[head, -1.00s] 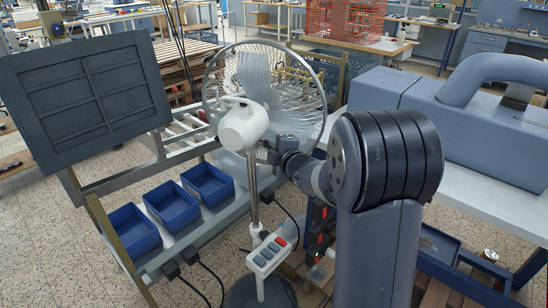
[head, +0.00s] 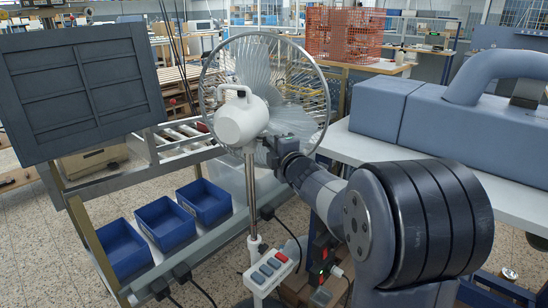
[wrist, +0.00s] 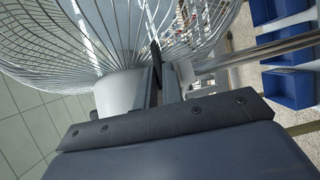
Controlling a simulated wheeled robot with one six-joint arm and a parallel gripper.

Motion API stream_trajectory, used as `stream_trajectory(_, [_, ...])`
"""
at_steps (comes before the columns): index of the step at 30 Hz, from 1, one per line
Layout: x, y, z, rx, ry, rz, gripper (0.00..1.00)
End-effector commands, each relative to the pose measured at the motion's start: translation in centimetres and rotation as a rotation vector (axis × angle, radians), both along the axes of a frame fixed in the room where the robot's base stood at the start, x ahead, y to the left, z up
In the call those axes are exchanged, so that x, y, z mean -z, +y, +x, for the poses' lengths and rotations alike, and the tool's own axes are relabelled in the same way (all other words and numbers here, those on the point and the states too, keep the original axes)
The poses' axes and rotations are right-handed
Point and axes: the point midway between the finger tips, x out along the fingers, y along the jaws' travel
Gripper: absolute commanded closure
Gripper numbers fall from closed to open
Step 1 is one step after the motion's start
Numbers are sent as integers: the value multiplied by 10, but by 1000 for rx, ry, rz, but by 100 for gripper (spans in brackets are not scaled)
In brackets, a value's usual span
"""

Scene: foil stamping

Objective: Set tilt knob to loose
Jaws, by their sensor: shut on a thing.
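A white pedestal fan stands in front of me, with its motor housing (head: 240,122), wire cage (head: 321,92) and steel pole (head: 251,190) in the head view. My gripper (head: 267,150) is at the right side of the housing, near the top of the pole. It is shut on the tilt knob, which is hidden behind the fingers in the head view. In the wrist view my gripper (wrist: 158,78) shows close against the white housing (wrist: 120,92), with the cage (wrist: 60,50) beyond. The knob's setting cannot be read.
A switch box (head: 270,271) with several buttons sits low on the pole. Blue bins (head: 166,223) stand on a rack at left, below a dark panel (head: 82,85). A blue-grey machine (head: 455,130) on a white bench (head: 350,150) stands at right.

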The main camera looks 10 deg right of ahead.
Motion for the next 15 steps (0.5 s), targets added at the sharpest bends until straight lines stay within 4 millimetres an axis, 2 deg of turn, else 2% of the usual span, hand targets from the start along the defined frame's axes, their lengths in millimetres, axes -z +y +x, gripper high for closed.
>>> stream_trajectory(15, [-5, 2, 1, -5, -47, -26, 100])
